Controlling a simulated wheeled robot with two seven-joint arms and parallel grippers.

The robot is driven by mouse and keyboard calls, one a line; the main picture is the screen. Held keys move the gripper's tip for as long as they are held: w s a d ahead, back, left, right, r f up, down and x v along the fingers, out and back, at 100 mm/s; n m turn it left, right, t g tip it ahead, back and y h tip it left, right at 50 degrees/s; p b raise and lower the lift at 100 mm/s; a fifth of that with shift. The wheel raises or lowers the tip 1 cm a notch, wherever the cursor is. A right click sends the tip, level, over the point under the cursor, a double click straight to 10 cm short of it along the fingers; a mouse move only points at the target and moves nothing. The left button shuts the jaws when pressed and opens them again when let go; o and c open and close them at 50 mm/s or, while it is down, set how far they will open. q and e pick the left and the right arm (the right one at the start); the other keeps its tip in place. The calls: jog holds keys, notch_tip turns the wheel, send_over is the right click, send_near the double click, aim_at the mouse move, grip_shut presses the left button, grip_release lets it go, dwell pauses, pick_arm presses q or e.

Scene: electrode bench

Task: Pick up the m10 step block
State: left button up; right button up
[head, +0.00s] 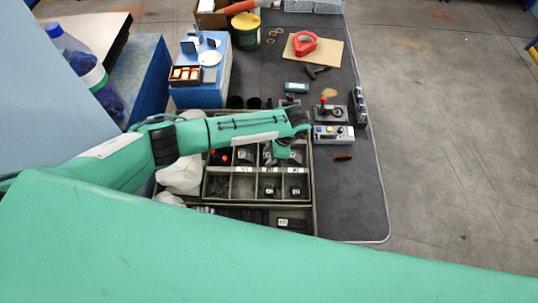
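A compartment tray (243,171) lies on the bench below my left arm. Dark small blocks sit in its cells, one in the lower middle cell (269,190) and one in the lower right cell (296,191). White labels mark the cells, but they are too small to read, so I cannot tell which block is the m10 step block. My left gripper (283,154) hangs over the upper right cells of the tray. Its fingers are small and partly hidden by the wrist, so its opening and any contents are unclear. My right gripper is out of view.
A control box (333,134) and a red-knobbed joystick box (325,113) stand right of the tray. A blue box (205,92) is behind it, and a blue-capped bottle (92,78) is at left. Dark bench surface is free at right front (350,200).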

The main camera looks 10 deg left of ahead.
pick_arm(q)
jog(key=shift+f, duration=0.25)
grip_shut()
jog(key=shift+r, duration=0.1)
